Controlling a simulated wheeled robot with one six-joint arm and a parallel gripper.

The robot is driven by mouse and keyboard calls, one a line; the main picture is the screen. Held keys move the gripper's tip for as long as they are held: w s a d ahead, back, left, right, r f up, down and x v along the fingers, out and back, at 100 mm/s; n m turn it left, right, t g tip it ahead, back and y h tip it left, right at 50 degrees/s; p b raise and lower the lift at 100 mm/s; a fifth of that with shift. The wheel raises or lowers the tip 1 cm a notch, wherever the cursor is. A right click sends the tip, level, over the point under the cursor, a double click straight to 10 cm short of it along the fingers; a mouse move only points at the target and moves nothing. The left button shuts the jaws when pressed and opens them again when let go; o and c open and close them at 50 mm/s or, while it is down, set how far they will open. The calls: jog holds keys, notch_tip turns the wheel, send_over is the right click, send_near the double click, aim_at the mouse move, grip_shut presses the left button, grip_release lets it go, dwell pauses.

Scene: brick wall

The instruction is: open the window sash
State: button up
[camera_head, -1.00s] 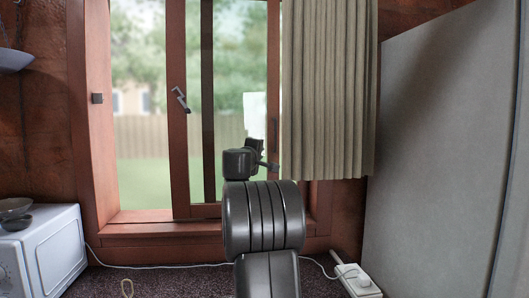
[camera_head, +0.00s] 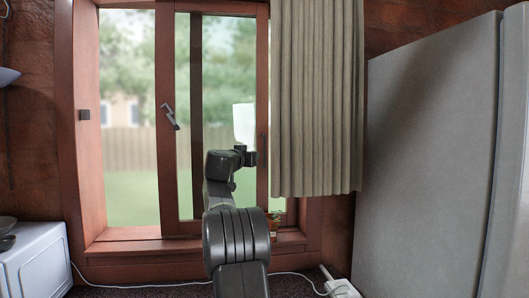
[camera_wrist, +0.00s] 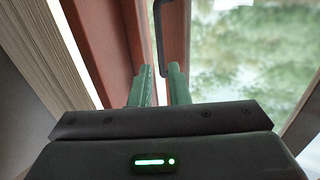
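My gripper (camera_head: 252,158) is close to the right stile, by the lower part of this handle. In the wrist view, the green fingers (camera_wrist: 161,78) are apart with a narrow gap. The lower end of the handle (camera_wrist: 159,35) lies at the gap, just ahead of or between the fingertips; I cannot tell whether they touch.
A beige curtain (camera_head: 318,100) hangs just right of the handle. A grey fridge-like cabinet (camera_head: 430,150) stands at the right. A small potted plant (camera_head: 273,222) is on the sill behind my arm. A white microwave (camera_head: 35,262) is lower left; a white power strip (camera_head: 343,289) is lower right.

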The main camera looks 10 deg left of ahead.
aim_at(265, 164)
jog(key=p+x, duration=0.9)
jog(key=x, duration=0.2)
jog(key=shift+w, duration=0.3)
jog(key=shift+w+d+p, duration=0.15)
jog(key=shift+w+p, duration=0.15)
jog(key=shift+c, duration=0.5)
grip_shut()
